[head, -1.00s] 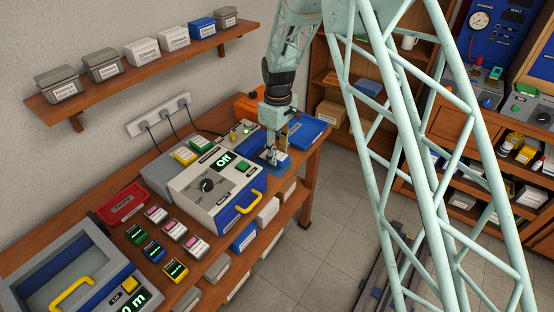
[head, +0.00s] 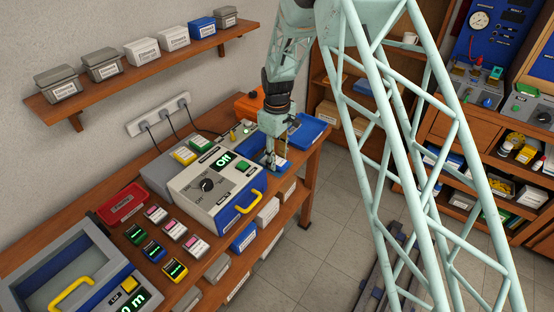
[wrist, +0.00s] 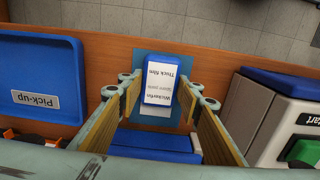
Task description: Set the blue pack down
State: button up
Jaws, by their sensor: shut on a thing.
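The blue pack (wrist: 160,79) has a white label and sits between the fingertips of my gripper (wrist: 160,92) in the wrist view. The gripper is shut on it. In the head view my gripper (head: 271,163) points down at the far end of the bench, and its fingers largely hide the pack. The pack is over a flat blue mat (wrist: 180,116), whose edges show around it. I cannot tell whether the pack touches the mat.
A blue tray labelled Pick-up (wrist: 35,72) lies on one side of the gripper; it also shows in the head view (head: 309,132). The grey test unit (head: 213,190) with a yellow handle stands close on the other side. The bench edge is near the mat.

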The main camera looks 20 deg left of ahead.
aim_at(277, 160)
jog(key=shift+f, duration=0.1)
jog(key=o, duration=0.9)
notch_tip(277, 160, up, 12)
jog(key=shift+r+p, duration=0.1)
jog(key=shift+p, duration=0.3)
dwell(1.2)
